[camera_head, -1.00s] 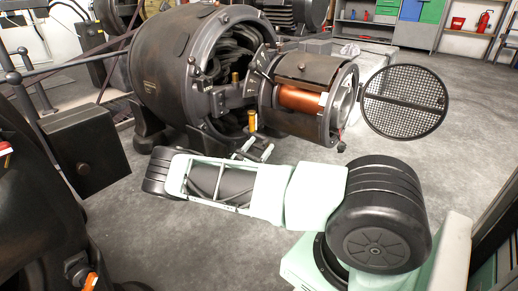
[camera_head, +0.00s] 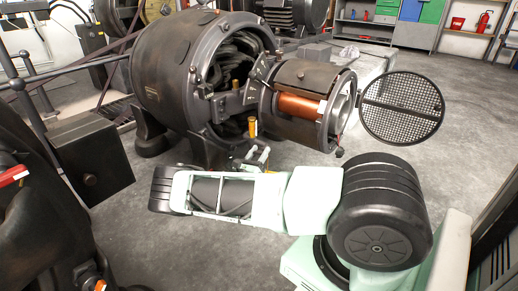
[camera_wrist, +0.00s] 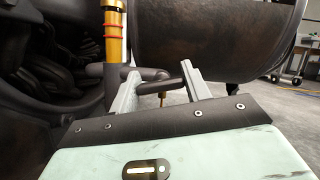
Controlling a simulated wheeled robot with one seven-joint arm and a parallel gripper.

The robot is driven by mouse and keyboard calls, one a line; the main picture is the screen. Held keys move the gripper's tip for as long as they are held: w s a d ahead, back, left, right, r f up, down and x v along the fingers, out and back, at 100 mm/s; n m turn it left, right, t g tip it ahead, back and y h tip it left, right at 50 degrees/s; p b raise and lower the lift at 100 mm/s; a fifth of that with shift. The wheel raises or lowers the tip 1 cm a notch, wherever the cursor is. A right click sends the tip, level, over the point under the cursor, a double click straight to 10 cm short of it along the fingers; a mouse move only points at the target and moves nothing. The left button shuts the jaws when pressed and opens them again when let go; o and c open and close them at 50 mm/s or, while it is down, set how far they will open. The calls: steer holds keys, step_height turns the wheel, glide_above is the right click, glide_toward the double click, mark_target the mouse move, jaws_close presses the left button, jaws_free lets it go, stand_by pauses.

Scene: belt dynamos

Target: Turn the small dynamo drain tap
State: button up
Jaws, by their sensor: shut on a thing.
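The small dynamo drain tap shows in the wrist view as a dark lever (camera_wrist: 150,75) with a thin brass stem (camera_wrist: 162,99) below it. My gripper (camera_wrist: 160,70) has its two grey fingers on either side of the lever and is shut on it. In the head view my gripper (camera_head: 258,155) is low, in front of the dynamo's open end. The tap cannot be made out there. The large dark dynamo (camera_head: 163,80) stands behind, with its smaller cylinder (camera_head: 313,77) at the right.
A brass-coloured upright tube (camera_wrist: 113,35) stands close left of my fingers. A round mesh cover (camera_head: 403,104) hangs open at the right of the cylinder. A dark box (camera_head: 92,160) juts out at the left. The floor (camera_head: 190,245) in front is clear.

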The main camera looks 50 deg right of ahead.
steer(key=shift+n+t+y+p, duration=0.4)
steer(key=shift+n+t+p, duration=0.6)
steer(key=shift+n, duration=0.8)
steer(key=shift+f, duration=0.1)
steer(key=o, duration=1)
steer(key=shift+c, duration=0.2)
steer(key=b+v, duration=0.1)
steer(key=v, duration=1.6)
steer(key=shift+a+b, duration=0.3)
